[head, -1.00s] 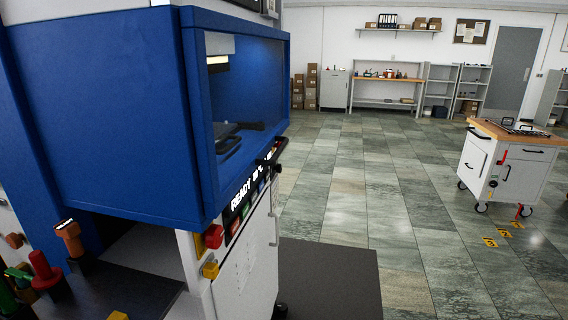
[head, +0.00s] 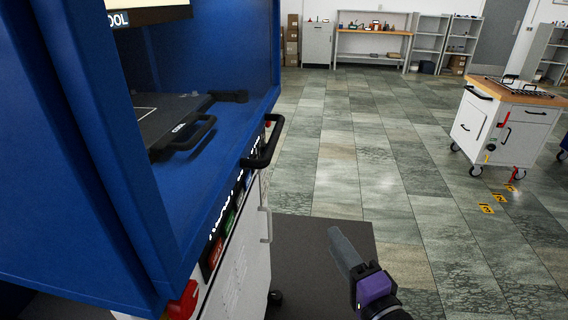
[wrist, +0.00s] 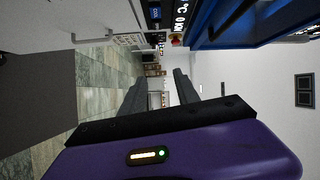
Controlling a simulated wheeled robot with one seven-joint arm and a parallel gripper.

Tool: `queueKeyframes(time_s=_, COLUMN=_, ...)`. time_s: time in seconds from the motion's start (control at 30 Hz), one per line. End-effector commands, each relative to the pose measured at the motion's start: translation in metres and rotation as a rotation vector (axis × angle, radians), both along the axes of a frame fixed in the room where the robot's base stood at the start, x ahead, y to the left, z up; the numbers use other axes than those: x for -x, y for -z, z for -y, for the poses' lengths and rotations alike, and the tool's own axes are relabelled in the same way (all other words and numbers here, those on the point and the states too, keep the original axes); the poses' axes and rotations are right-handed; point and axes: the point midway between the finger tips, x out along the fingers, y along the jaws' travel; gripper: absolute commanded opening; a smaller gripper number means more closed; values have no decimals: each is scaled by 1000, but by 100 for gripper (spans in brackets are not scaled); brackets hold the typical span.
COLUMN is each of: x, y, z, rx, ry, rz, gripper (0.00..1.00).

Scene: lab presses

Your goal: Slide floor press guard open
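The floor press (head: 95,180) has a blue housing with an opening at left in the head view. A black bar handle (head: 265,145) stands out at the lower front edge of the opening, above the control panel. I cannot clearly tell the guard's pane from the opening. Inside lies a dark plate with its own black handle (head: 190,135). My gripper (head: 338,238), with dark fingers and a purple body, is right of and below the bar handle, apart from it. In the wrist view its fingers (wrist: 158,80) stand apart with nothing between them; the blue housing (wrist: 262,22) shows upper right.
A red button (head: 183,300) sits at the press's lower front corner. A pale door handle (head: 266,225) sticks out below the panel. A dark mat (head: 310,260) lies beside the press. A white wheeled cart (head: 510,130) stands at right. The tiled floor between is clear.

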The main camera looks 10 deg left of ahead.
Motion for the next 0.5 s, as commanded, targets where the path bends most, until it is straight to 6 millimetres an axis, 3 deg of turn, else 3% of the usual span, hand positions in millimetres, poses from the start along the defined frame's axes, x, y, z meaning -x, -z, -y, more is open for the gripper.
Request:
queueKeyframes(time_s=0.03, x=-16, y=-23, z=-13, rx=-53, ry=-38, rz=7, gripper=38)
queueKeyframes(time_s=0.1, x=-32, y=-50, z=-31, rx=-126, ry=-94, rz=-2, gripper=38)
queueKeyframes(time_s=0.3, x=-59, y=-118, z=-70, rx=-272, ry=-233, rz=-30, gripper=38)
queueKeyframes(time_s=0.5, x=-65, y=-151, z=-89, rx=-330, ry=-303, rz=-49, gripper=38)
